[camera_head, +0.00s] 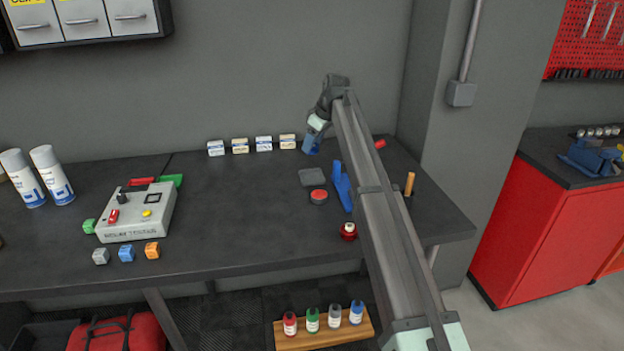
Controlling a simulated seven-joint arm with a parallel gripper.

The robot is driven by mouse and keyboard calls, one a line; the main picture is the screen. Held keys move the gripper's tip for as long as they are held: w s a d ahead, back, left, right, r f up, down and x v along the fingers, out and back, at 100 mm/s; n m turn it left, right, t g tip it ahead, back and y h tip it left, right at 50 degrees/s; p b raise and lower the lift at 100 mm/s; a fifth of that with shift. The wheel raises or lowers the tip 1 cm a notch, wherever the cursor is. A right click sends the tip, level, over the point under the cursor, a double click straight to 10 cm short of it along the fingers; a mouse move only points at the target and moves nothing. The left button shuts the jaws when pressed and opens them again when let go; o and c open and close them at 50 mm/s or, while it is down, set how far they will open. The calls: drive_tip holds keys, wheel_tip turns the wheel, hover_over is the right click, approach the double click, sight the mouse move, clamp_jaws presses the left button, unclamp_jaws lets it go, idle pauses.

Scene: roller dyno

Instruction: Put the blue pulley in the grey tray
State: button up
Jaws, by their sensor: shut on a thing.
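My gripper (316,132) is at the back of the bench, right of the row of small boxes, pointing down. It is shut on a small blue thing at its fingertips, which looks like the blue pulley (312,146). The pulley's exact shape is too small to make out, and whether it touches the bench I cannot tell. A small flat grey square piece (312,177), which seems to be the grey tray, lies on the bench in front of the gripper. It looks empty.
A round red-topped dark piece (318,197) lies just before the tray. A blue tool (342,187) lies right of it, beside my arm. Small boxes (239,146) line the back. A tester box (138,212) stands left. The bench's middle is clear.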

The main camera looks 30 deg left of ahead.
drive_tip(key=shift+f+m, duration=0.25)
drive_tip(key=shift+m, duration=0.05)
drive_tip(key=shift+f, duration=4.75)
drive_tip(key=o, duration=0.8)
drive_tip(key=shift+f, duration=0.1)
drive_tip(key=shift+o, duration=0.2)
drive_tip(key=v, duration=1.2)
drive_tip(key=shift+d, duration=0.1)
